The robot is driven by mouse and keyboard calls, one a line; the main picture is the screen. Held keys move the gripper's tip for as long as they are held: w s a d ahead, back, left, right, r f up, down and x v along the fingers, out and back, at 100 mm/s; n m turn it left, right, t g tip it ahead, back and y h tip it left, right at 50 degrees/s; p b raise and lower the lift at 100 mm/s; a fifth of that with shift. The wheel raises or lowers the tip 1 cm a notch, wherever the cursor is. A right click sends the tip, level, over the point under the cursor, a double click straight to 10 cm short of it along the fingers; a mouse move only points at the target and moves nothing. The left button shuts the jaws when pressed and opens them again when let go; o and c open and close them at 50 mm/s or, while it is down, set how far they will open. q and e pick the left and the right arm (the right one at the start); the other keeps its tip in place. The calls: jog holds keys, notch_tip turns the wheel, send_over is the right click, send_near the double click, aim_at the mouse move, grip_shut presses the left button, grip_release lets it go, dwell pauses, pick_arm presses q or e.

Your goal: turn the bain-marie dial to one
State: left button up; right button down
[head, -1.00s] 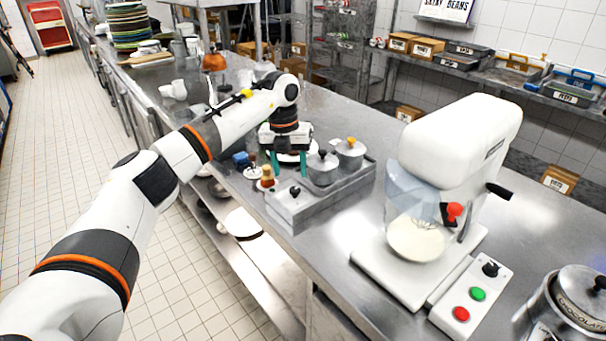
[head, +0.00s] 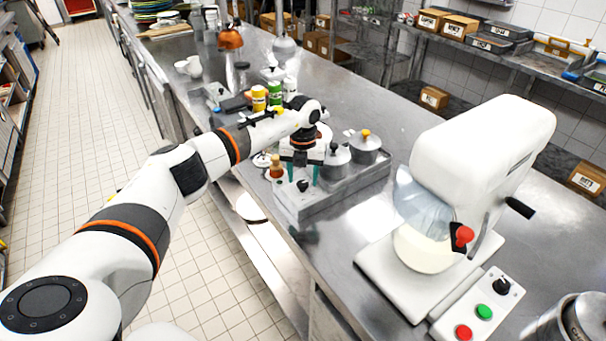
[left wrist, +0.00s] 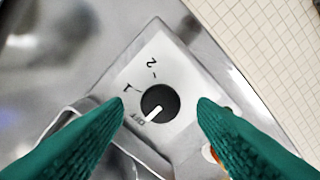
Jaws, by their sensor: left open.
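The bain-marie (head: 345,193) is a grey metal unit on the steel counter, with lidded pots in it. Its black dial (head: 303,186) is on the near left end. In the left wrist view the dial (left wrist: 160,102) has a white pointer mark aimed at OFF; the printed 1 and 2 lie further round the panel (left wrist: 180,72). My left gripper (head: 303,176) is just above the dial with its green fingers apart. In the left wrist view the fingers stand on either side of the dial, with gaps and nothing between them gripped. My right gripper is out of view.
A white stand mixer (head: 470,180) with a red-knobbed lever stands right of the bain-marie. Small bottles (head: 276,168) stand close at its left. Yellow and green jars (head: 259,98) are behind my arm. Counter between bain-marie and mixer is clear.

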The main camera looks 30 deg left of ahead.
pick_arm(q)
jog(key=shift+f, duration=0.7)
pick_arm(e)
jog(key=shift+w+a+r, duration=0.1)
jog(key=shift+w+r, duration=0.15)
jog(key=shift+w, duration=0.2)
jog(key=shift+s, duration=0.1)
pick_arm(q)
jog(key=shift+c, duration=0.9)
jog(key=c, duration=0.8)
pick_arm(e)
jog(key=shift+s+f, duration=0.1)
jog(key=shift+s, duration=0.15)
